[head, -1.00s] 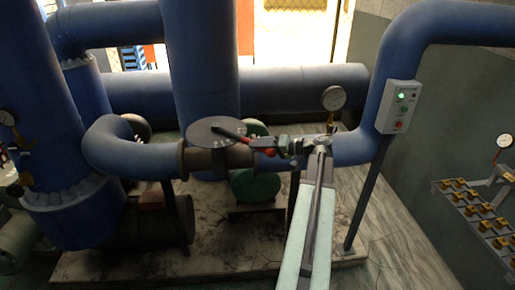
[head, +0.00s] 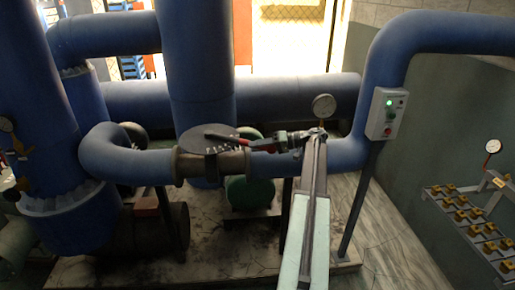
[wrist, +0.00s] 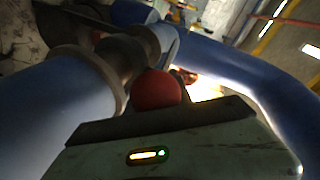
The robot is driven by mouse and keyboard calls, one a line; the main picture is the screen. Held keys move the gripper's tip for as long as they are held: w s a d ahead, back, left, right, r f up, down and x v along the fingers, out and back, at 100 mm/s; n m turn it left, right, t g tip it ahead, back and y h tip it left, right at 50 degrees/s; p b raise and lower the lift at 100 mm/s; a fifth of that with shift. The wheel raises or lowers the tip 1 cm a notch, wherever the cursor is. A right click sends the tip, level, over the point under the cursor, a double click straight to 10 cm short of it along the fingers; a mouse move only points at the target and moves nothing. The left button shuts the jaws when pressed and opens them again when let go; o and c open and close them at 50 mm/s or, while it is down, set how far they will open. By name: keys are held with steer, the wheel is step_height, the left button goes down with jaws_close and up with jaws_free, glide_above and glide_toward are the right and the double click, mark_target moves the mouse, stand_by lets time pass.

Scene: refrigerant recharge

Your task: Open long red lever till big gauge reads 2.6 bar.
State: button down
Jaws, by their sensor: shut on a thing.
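The long red lever (head: 240,141) lies over a dark round plate (head: 222,132) with pale marks, on a flange of the blue pipe. My gripper (head: 276,144) is at the lever's right end, shut on it. In the wrist view the lever's red ball knob (wrist: 157,90) sits just beyond the dark jaw edge; the far side of the grip is hidden. The big gauge (head: 323,105), a white round dial, stands on the pipe behind my wrist. Its needle is too small to read.
A grey box (head: 386,113) with a lit green lamp is on the right pipe. Another gauge (head: 492,146) stands above a rack of yellow blocks (head: 461,212) at far right. Blue pipes crowd the left and back.

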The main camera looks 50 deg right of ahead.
steer(key=c, duration=1.2)
jaws_free()
steer(key=shift+o, duration=0.2)
steer(key=shift+s, duration=0.1)
steer(key=p+v, duration=0.1)
steer(key=v, duration=0.6)
steer(key=shift+s+d+p, duration=0.25)
steer(key=shift+p, duration=0.05)
